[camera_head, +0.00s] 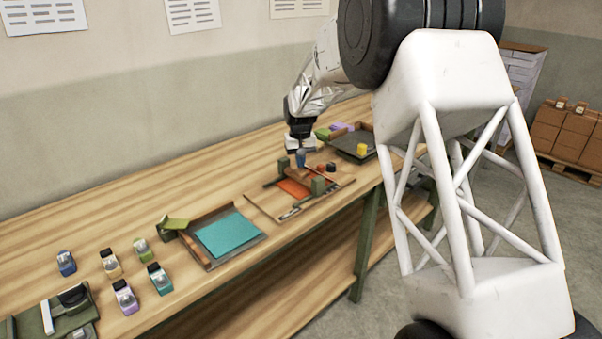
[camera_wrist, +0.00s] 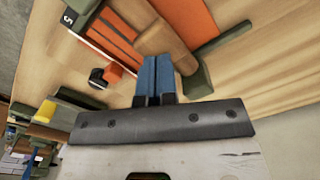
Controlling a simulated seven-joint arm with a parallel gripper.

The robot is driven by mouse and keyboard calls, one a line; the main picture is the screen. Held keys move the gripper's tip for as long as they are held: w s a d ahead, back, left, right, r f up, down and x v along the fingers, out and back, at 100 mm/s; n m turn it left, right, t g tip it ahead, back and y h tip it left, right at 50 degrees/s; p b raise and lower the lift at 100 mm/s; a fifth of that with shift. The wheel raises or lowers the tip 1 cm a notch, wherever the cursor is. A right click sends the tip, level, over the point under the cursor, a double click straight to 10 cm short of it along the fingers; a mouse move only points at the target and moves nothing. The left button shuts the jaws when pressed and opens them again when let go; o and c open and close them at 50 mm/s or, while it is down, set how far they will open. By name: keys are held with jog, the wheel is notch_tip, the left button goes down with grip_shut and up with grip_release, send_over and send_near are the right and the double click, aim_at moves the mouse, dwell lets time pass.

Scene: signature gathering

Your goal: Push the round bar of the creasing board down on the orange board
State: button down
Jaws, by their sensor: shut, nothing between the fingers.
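The creasing board (camera_head: 262,206) lies on the workbench with an orange board (camera_head: 292,188) on it. Its brown round bar (camera_wrist: 163,42) runs across the orange board (camera_wrist: 110,38) between green end blocks; one end block (camera_wrist: 198,82) shows in the wrist view. My gripper (camera_head: 300,160) is at the far end of the creasing board. Its blue fingers (camera_wrist: 154,72) are shut and empty, close to the round bar near that green end block. I cannot tell whether the fingertips touch the bar.
A small orange and black item (camera_wrist: 110,76) sits beside the creasing board. A tray (camera_head: 352,142) with a yellow block (camera_head: 362,150) stands behind it. Nearer are a tray with a teal sheet (camera_head: 228,234) and several small stampers (camera_head: 125,297). Bare bench lies left of the board.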

aim_at(300, 170)
jog(key=shift+f, duration=1.55)
dwell(0.9)
jog(key=shift+r, duration=3.6)
